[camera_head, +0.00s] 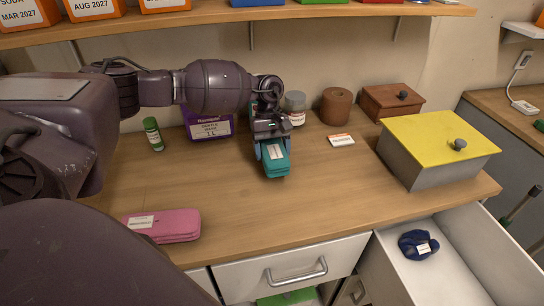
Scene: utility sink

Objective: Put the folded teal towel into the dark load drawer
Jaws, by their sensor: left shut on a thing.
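The folded teal towel (276,167) is a small flat bundle with a white label, near the middle of the wooden counter. My left gripper (272,140) reaches down from above and is shut on it. I cannot tell whether the towel still touches the counter. At the lower right a pale drawer (455,279) stands open below the counter, with a dark blue bundle (417,244) with a white label inside it. No sign naming the dark load drawer is readable. My right gripper is not in view.
A grey box with a yellow lid (438,138) stands at the right, above the open drawer. The counter's front middle is clear.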

